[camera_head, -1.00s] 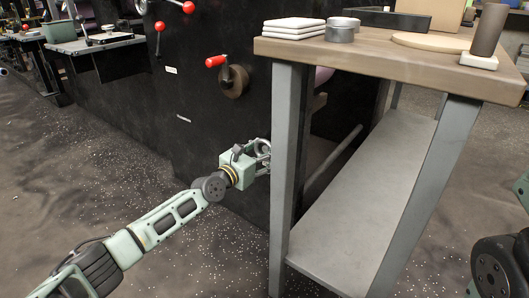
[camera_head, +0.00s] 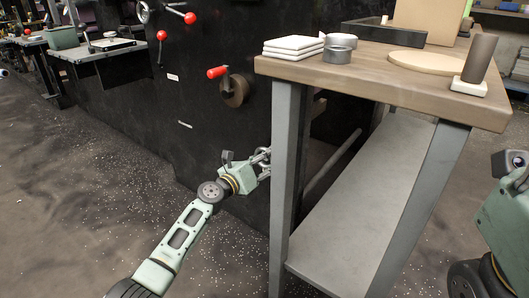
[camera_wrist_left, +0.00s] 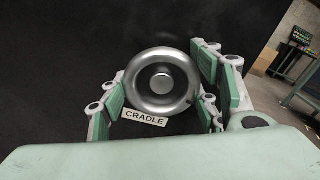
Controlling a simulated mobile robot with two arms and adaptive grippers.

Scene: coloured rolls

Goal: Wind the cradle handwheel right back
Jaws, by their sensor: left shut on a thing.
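The cradle handwheel (camera_wrist_left: 162,82) is a silver ring with a round hub on the dark machine panel. A white CRADLE label (camera_wrist_left: 144,117) sits just below it. My left gripper (camera_wrist_left: 165,85) is shut on the handwheel, with its green-and-grey fingers on both sides of the rim. In the head view my left gripper (camera_head: 263,161) is at the panel, just left of the table's front leg. The wheel is mostly hidden there by the fingers and leg. My right arm shows at the right edge, but its fingers are out of view.
A wooden-topped table (camera_head: 390,78) with grey legs stands close right of my left gripper. White tiles (camera_head: 292,46), a grey tin (camera_head: 338,50) and a brown cylinder (camera_head: 479,58) are on it. A red-handled crank (camera_head: 233,88) is above on the panel. The floor at left is clear.

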